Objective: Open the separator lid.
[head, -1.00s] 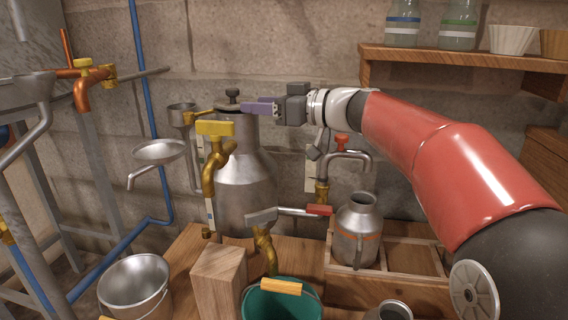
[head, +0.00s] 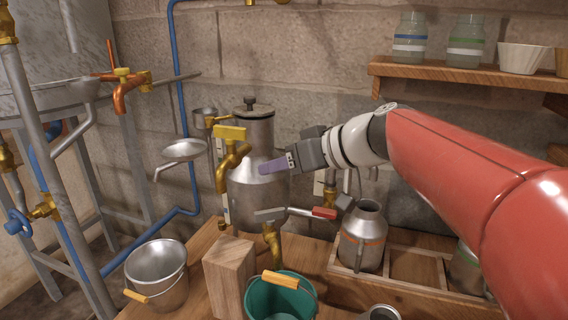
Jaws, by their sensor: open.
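The separator (head: 250,200) is a tall silver metal vessel with a narrow neck, standing on the wooden bench. Its round lid (head: 253,111) with a dark knob (head: 249,102) sits on top of the neck and looks closed. My gripper (head: 270,167) reaches in from the right, below the lid, at the height of the vessel's shoulder. Its purple fingers are open and hold nothing visible. They overlap the vessel in the view; I cannot tell whether they touch it.
A brass tap with a yellow handle (head: 230,133) stands in front of the vessel's left side. A red-handled lever (head: 322,213) sticks out low on the right. A metal can (head: 362,238), a wooden block (head: 229,273), a teal bucket (head: 281,296) and a steel bucket (head: 158,272) stand around it.

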